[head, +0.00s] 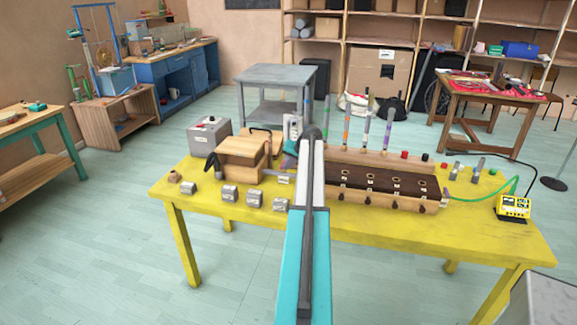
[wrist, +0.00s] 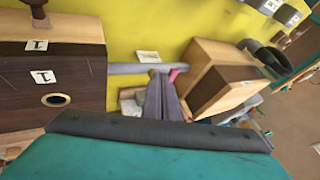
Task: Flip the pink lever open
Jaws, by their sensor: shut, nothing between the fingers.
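A small pink piece, likely the pink lever (wrist: 174,74), shows in the wrist view beside the tips of my gripper (wrist: 160,78). It is at the end of a grey tube (wrist: 140,68), between two wooden boxes. Most of it is hidden by the fingers, so I cannot tell its angle or whether they touch it. My gripper is shut and empty, reaching into the gap above the yellow table. In the head view my arm covers this part of the table, and I cannot make out the lever clearly.
A long wooden box with a dark top (head: 380,178) stands right of my arm on the yellow table (head: 480,228). A wooden block box (head: 240,155) stands left. Small metal pieces (head: 254,199) lie along the front. A yellow device (head: 513,206) sits at the right end.

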